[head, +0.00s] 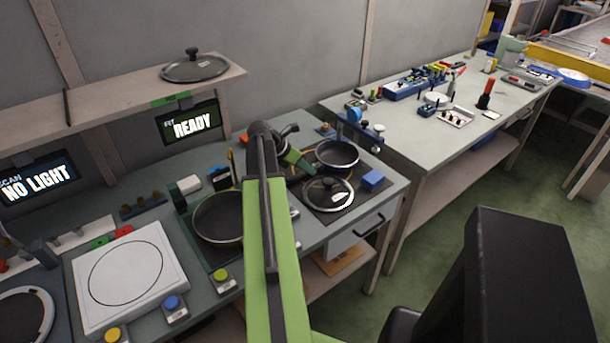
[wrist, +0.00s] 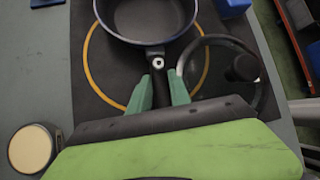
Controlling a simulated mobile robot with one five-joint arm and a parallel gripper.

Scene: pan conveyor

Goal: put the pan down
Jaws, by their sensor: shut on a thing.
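A dark pan with a blue rim (head: 337,154) is at the far end of the dark mat (head: 350,198). In the wrist view the pan (wrist: 146,18) is at the top, its handle pointing toward me, over a yellow ring (wrist: 88,66) on the mat. My gripper (wrist: 161,88) is shut on the handle, one teal finger on each side. In the head view my gripper (head: 300,162) is partly behind my arm. I cannot tell whether the pan touches the mat.
A glass lid (head: 328,195) with a black knob lies close beside the handle. A blue block (head: 373,180) is at its right. A second, greenish-rimmed pan (head: 217,217) sits left of my arm. Another lid (head: 195,68) is on the shelf. Screens read "READY" and "NO LIGHT".

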